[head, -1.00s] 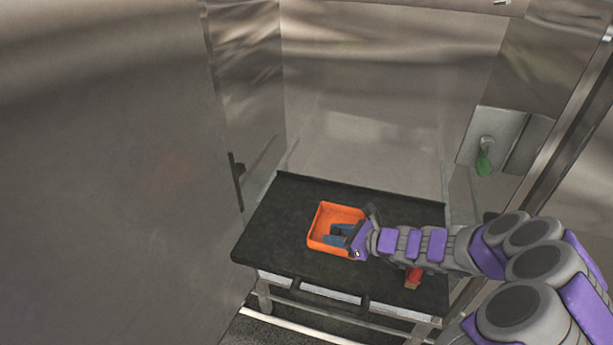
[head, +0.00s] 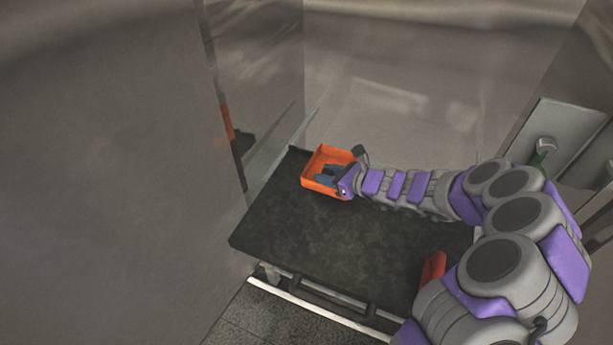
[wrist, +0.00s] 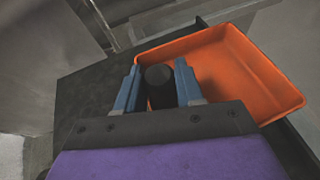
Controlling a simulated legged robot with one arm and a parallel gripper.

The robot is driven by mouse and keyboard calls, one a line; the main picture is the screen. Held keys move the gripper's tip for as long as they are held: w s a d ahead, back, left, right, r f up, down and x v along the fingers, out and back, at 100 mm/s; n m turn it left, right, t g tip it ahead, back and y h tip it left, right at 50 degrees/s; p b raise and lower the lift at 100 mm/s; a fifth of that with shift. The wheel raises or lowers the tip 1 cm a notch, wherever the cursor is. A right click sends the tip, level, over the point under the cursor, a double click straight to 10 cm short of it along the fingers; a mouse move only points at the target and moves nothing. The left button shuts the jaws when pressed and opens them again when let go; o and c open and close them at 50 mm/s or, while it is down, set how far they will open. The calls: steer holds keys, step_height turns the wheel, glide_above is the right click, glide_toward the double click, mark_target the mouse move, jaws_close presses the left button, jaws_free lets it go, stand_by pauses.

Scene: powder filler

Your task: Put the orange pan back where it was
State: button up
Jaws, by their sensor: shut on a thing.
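The orange pan (head: 312,168) is a shallow square tray, seen in the head view near the far edge of the dark table (head: 300,235). My gripper (head: 333,173) reaches over the pan's near right part. In the wrist view the pan (wrist: 245,75) fills the upper right. My gripper (wrist: 158,75) has its blue fingers on either side of a dark round handle (wrist: 158,88), and is shut on it. I cannot tell from the frames whether the pan rests on the table or hangs just above it.
A red object (head: 432,268) lies on the table's right side, partly behind my arm. Metal walls close in at the left and back. A panel with a green-ended handle (head: 541,155) is on the right. The table's front left part is clear.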

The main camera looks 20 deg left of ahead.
mark_target(304, 175)
steer(key=a, duration=0.2)
steer(key=a+f, duration=0.1)
steer(key=a, duration=0.2)
steer(key=w+a+b, duration=0.1)
steer(key=a, duration=0.2)
steer(key=shift+a+f, duration=0.15)
steer(key=shift+d, duration=0.5)
step_height(304, 175, down, 2)
steer(key=shift+f+b, duration=0.25)
steer(key=shift+b, duration=0.5)
steer(key=shift+a+f, duration=0.4)
steer(key=shift+a, duration=0.55)
steer(key=o, duration=0.8)
steer(key=shift+a, duration=0.1)
steer(key=shift+c, duration=0.2)
steer(key=o, duration=0.3)
steer(key=shift+d, duration=0.55)
steer(key=shift+o, duration=0.2)
steer(key=shift+d+r, duration=0.2)
steer(key=shift+d, duration=0.25)
steer(key=shift+r, duration=0.1)
